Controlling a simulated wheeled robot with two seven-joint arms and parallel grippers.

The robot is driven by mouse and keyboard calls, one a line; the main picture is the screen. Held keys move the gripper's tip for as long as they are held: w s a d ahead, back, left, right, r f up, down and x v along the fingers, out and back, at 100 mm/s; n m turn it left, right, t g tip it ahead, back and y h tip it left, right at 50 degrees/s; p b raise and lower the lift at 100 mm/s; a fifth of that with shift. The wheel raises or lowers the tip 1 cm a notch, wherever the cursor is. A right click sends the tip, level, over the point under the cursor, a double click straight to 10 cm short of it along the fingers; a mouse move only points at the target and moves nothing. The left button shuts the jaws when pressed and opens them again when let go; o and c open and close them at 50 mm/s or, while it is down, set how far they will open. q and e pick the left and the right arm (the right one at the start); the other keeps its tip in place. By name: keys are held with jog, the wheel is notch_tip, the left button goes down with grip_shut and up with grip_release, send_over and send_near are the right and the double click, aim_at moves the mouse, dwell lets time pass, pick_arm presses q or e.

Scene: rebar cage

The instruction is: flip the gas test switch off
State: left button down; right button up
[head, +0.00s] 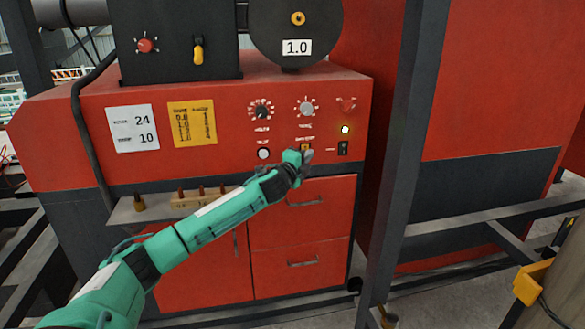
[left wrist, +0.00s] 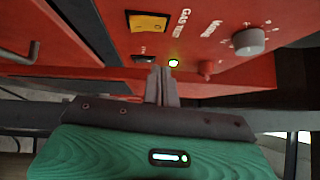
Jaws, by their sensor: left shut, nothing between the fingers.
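The gas test switch (head: 305,147) is a small yellow-plated switch on the red machine's front panel, partly hidden behind my left gripper in the head view. In the left wrist view the yellow switch (left wrist: 148,22) sits in a dark frame beside the words "Gas test". My left gripper (head: 307,156) is at the panel just below and in front of the switch. In the left wrist view its fingers (left wrist: 162,84) are together with nothing between them, and they appear below the yellow switch in the picture. I cannot tell whether they touch the panel. My right gripper is not in view.
A black rocker switch (head: 343,148) sits right of the gas test switch, under a lit lamp (head: 345,129). Knobs (head: 306,107) are above it and a white button (head: 263,154) is to its left. A dark steel post (head: 398,150) stands right of the panel.

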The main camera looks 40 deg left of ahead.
pick_arm(q)
jog(key=s+b, duration=0.4)
jog(key=s, duration=0.5)
jog(key=shift+s+d+r, duration=0.15)
jog(key=shift+s+r, duration=0.05)
jog(key=shift+r, duration=0.1)
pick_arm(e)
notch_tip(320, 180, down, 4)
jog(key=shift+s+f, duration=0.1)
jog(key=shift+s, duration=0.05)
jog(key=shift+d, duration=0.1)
